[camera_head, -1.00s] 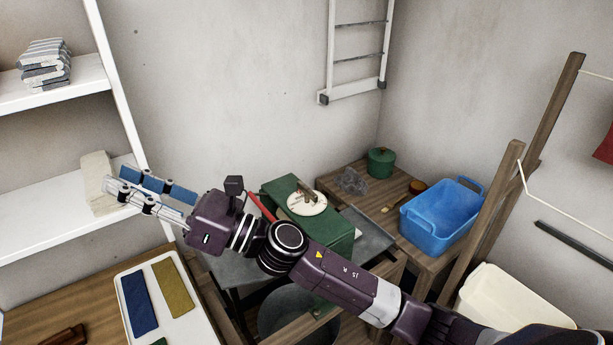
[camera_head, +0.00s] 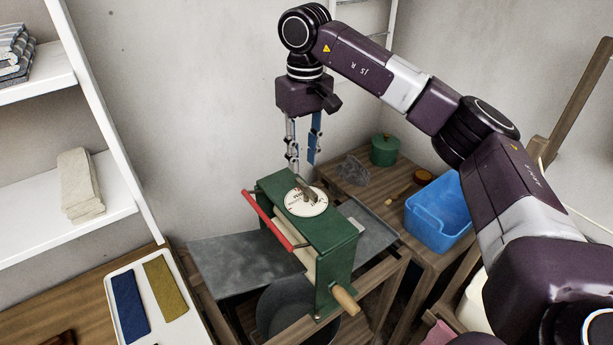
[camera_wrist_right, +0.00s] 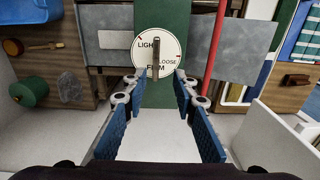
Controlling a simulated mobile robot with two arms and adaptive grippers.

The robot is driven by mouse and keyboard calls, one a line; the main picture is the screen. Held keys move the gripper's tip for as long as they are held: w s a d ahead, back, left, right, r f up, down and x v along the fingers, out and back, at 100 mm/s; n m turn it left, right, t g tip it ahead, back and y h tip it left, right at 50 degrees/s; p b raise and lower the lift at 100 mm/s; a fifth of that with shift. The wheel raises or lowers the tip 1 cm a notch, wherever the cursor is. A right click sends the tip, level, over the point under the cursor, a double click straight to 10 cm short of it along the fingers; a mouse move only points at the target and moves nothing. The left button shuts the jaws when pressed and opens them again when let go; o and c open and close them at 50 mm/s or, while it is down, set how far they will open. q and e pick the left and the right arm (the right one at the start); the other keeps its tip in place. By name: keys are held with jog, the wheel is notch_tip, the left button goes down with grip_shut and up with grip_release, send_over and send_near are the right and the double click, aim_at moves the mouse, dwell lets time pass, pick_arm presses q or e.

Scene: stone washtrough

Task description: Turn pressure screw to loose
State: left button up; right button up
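The pressure screw (camera_head: 306,189) is a brown bar handle on a round white dial (camera_head: 297,206), on top of a green wringer (camera_head: 330,233). In the wrist view the handle (camera_wrist_right: 156,52) stands lengthwise over the dial (camera_wrist_right: 144,57), which reads LIGHT, LOOSE and FIRM. One handle end lies near FIRM; I cannot tell which end is the pointer. My right gripper (camera_head: 304,168) points down above and behind the dial in the head view. Its blue-padded fingers (camera_wrist_right: 158,77) are open and empty, apart from the handle. My left gripper is not in view.
A red bar (camera_head: 266,219) runs along the wringer's left side, and a wooden crank grip (camera_head: 345,300) sticks out in front. Grey boards (camera_head: 222,264) flank it. A green pot (camera_head: 384,151) and blue tub (camera_head: 437,213) stand to the right.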

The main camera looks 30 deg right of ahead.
aim_at(306, 186)
jog(key=shift+s+d, duration=0.1)
jog(key=shift+d, duration=0.35)
jog(key=shift+f+p, duration=0.35)
jog(key=shift+f, duration=0.05)
notch_tip(306, 186, down, 5)
jog(key=shift+a+f+p, duration=0.1)
jog(key=shift+p, duration=1)
jog(key=shift+f, duration=0.7)
grip_shut()
